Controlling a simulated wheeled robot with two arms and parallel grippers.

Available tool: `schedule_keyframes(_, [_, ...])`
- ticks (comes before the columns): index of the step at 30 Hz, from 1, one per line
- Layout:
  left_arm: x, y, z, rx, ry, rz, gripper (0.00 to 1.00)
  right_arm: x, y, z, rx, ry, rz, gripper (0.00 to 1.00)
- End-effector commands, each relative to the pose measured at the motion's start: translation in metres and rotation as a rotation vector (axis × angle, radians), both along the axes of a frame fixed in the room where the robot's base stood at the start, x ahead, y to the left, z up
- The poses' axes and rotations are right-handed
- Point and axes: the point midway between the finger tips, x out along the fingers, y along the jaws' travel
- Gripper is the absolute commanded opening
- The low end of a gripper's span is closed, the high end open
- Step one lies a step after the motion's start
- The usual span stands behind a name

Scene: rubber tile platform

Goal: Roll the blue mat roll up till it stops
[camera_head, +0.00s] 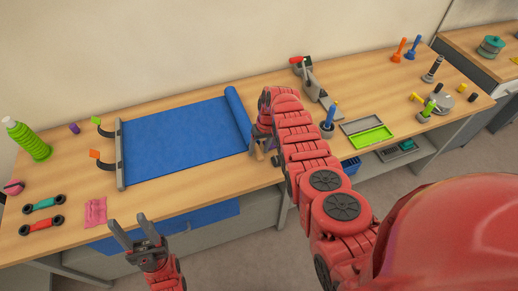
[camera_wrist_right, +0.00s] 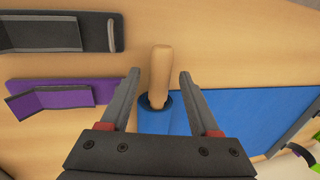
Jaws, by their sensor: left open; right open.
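The blue mat (camera_head: 180,140) lies mostly flat on the wooden table, with its blue mat roll (camera_head: 237,112) along the right end. A grey bar (camera_head: 120,155) lies across the mat's left end. A pale wooden handle (camera_wrist_right: 160,70) sticks out of the roll's end in the right wrist view. My right gripper (camera_head: 260,146) is at the roll's near end, partly hidden by my arm in the head view. Its open fingers stand on both sides of the handle, with gaps visible. My left gripper (camera_head: 138,230) is open and empty in front of the table's near edge.
A grey press-like tool (camera_head: 318,88) and green tray (camera_head: 371,136) are right of the roll. Purple (camera_wrist_right: 50,92) and black (camera_wrist_right: 60,32) brackets show in the wrist view.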

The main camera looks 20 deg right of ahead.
Motion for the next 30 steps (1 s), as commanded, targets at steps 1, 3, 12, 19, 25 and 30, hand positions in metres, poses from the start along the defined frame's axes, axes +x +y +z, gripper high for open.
schedule_keyframes(1, [0.0000,0.0000,0.0000,0.000,0.000,0.000,0.50,-0.0002,-0.0001,-0.0002,0.000,0.000,0.000,0.62])
schedule_keyframes(3, [0.0000,0.0000,0.0000,0.000,0.000,0.000,0.50,-0.0002,-0.0001,-0.0003,0.000,0.001,0.000,0.62])
schedule_keyframes(12, [0.0000,0.0000,0.0000,0.000,0.000,0.000,0.50,-0.0004,-0.0002,-0.0003,0.000,0.001,0.000,0.28])
schedule_keyframes(19, [0.0000,0.0000,0.0001,0.000,0.000,0.000,0.50,-0.0004,-0.0002,-0.0003,0.000,0.001,0.000,0.00])
schedule_keyframes(25, [0.0000,0.0000,0.0000,0.000,0.000,0.000,0.50,-0.0004,-0.0002,-0.0004,0.000,0.001,0.000,0.00])
schedule_keyframes(30, [-0.0001,0.0000,0.0001,0.000,0.000,0.000,0.50,-0.0005,-0.0002,-0.0005,0.000,0.001,0.000,0.00])
